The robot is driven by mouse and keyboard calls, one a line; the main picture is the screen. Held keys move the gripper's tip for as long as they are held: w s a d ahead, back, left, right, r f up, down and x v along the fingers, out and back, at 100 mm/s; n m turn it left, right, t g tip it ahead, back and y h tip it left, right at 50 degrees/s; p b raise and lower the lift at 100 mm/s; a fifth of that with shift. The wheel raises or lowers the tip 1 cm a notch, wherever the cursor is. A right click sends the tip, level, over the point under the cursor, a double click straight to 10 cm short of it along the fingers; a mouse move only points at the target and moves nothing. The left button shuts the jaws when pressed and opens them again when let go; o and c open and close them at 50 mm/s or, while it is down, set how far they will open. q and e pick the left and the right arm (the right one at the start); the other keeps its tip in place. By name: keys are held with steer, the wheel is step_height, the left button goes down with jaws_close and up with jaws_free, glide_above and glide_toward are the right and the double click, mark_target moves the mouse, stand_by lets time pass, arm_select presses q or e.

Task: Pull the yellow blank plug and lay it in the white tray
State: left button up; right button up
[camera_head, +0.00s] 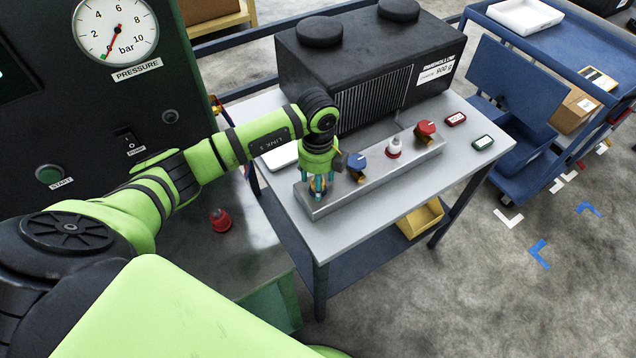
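A grey metal block (374,180) lies along the front of the grey table. My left gripper (320,190) points down at the block's left end. A small patch of yellow, likely the yellow blank plug (313,195), shows between its teal fingers and is mostly hidden by them. I cannot tell whether the fingers press on it. A white tray-like thing (281,156) lies on the table behind my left arm, partly hidden. Another white tray (524,16) stands on the blue cart at the top right. My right gripper is out of view.
A large black unit (365,60) fills the table's back. The table's right front corner is clear.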

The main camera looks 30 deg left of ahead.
arm_select(q)
steer(key=shift+c, duration=0.4)
stand_by(0.5)
jaws_close()
steer(key=shift+r, duration=0.2)
steer(key=shift+w+r+p, duration=0.1)
steer(key=shift+r+p, duration=0.25)
steer(key=shift+p, duration=0.15)
steer(key=shift+r+p, duration=0.4)
steer(key=shift+r, duration=0.15)
steer(key=shift+r+p, duration=1.55)
steer(key=shift+r, duration=0.4)
